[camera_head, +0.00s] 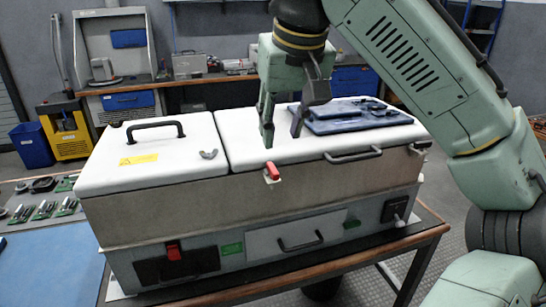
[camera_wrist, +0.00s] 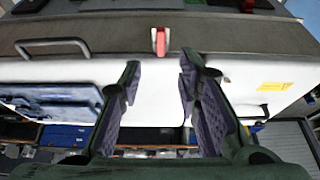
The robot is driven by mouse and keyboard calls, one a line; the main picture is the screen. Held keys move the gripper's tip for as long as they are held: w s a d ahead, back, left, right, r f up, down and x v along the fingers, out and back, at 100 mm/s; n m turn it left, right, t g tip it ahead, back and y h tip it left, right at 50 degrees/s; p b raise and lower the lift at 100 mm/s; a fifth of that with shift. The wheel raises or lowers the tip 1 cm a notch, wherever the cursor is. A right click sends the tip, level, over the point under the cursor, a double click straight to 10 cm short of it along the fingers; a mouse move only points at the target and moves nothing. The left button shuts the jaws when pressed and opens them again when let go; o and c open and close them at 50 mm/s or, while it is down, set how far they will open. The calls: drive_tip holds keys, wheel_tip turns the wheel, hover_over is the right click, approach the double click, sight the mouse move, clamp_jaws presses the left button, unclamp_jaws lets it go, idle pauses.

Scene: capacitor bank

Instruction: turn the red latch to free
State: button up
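The red latch (camera_head: 272,171) sits on the upper front edge of the right white lid (camera_head: 240,150) of the cabinet. In the wrist view the red latch (camera_wrist: 160,41) is at the top middle, pointing away from the lid edge and roughly in line with the gap between my fingers. My gripper (camera_head: 282,133) is above the right lid, a little behind the latch. In the wrist view my gripper (camera_wrist: 159,70) has its two fingers apart, with nothing between them. The fingers do not appear to touch the latch.
A blue plate (camera_head: 350,116) lies on the right lid. A black handle (camera_head: 354,156) is right of the latch. The left lid has a black handle (camera_head: 155,128) and a grey wing-shaped fastener (camera_head: 208,154). A red switch (camera_head: 173,250) is on the lower front panel.

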sight(273, 168)
drive_tip(key=x, duration=0.9)
drive_tip(key=shift+w+f+p, duration=0.2)
drive_tip(key=shift+f+p, duration=0.1)
drive_tip(key=shift+f, duration=0.05)
clamp_jaws()
